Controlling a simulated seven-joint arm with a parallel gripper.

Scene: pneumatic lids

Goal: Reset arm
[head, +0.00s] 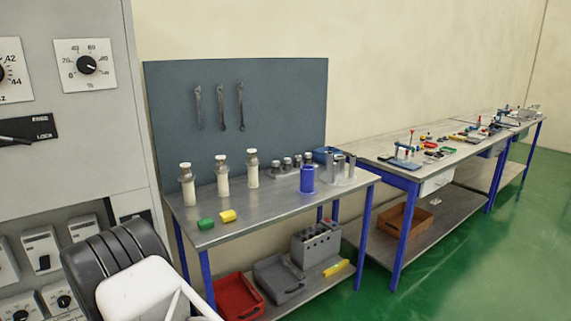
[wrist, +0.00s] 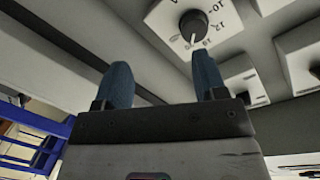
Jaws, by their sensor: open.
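My gripper (wrist: 163,85) shows in the wrist view with its two blue-grey fingers apart and nothing between them. It faces a grey cabinet panel with a white dial (wrist: 193,25) beyond the fingertips. In the head view my arm is folded at the lower left, in front of the cabinet, and the gripper itself cannot be made out there. Three white cylinders with grey tops (head: 223,175) stand upright on the near workbench (head: 270,212). A green piece (head: 205,224) and a yellow piece (head: 228,216) lie in front of them.
The grey cabinet (head: 85,130) stands close on the left. A blue cylinder (head: 307,179) and metal parts sit on the bench's right half. A red bin (head: 238,298) and grey bins are on the shelf below. Green floor (head: 480,260) is open at the right.

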